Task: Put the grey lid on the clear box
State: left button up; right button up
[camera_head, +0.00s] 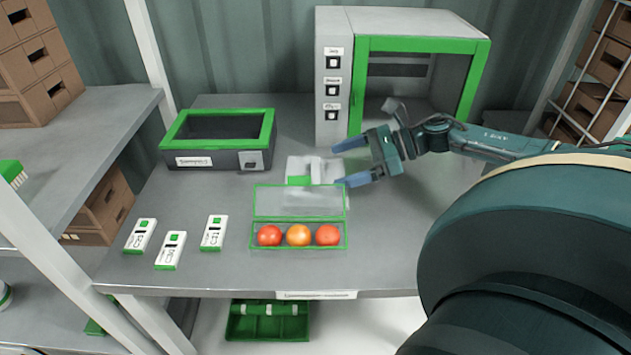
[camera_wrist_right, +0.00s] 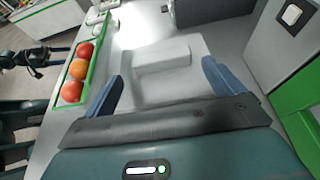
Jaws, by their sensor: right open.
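The pale grey lid (camera_head: 300,164) lies on the bench behind the clear box. It is a flat plate with a raised block on top, and also shows in the right wrist view (camera_wrist_right: 145,92). The clear box (camera_head: 298,220) has green edges and holds two red tomatoes and one orange one in a row; its clear panel stands behind them. My right gripper (camera_head: 355,163) is open at the right side of the lid. In the wrist view its blue fingers stand apart, with the lid's block ahead between them; nothing is gripped. My left gripper is not in view.
A dark bin with a green rim (camera_head: 182,150) stands at the back left. A grey cabinet with a green-framed door (camera_head: 358,90) stands behind my right gripper. Several white-and-green devices (camera_head: 213,233) lie left of the box. The bench's front edge (camera_head: 250,291) is close to the box.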

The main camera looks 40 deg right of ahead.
aim_at(319, 170)
jog(key=b+x, duration=0.2)
jog(key=x, duration=0.1)
jog(key=shift+w+a+f, duration=0.15)
jog(key=shift+w+f, duration=0.05)
jog(key=shift+w, duration=0.05)
jog(key=shift+w+a+f+b, duration=0.15)
jog(key=shift+w+a+b, duration=0.2)
jog(key=shift+a+b, duration=0.15)
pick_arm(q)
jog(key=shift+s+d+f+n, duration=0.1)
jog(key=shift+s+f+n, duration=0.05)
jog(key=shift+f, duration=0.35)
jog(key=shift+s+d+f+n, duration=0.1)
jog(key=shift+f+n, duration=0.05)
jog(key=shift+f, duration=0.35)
pick_arm(e)
jog(key=shift+w+a, duration=0.1)
jog(key=shift+c, duration=0.2)
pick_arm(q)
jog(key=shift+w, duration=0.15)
pick_arm(e)
jog(key=c, duration=0.8)
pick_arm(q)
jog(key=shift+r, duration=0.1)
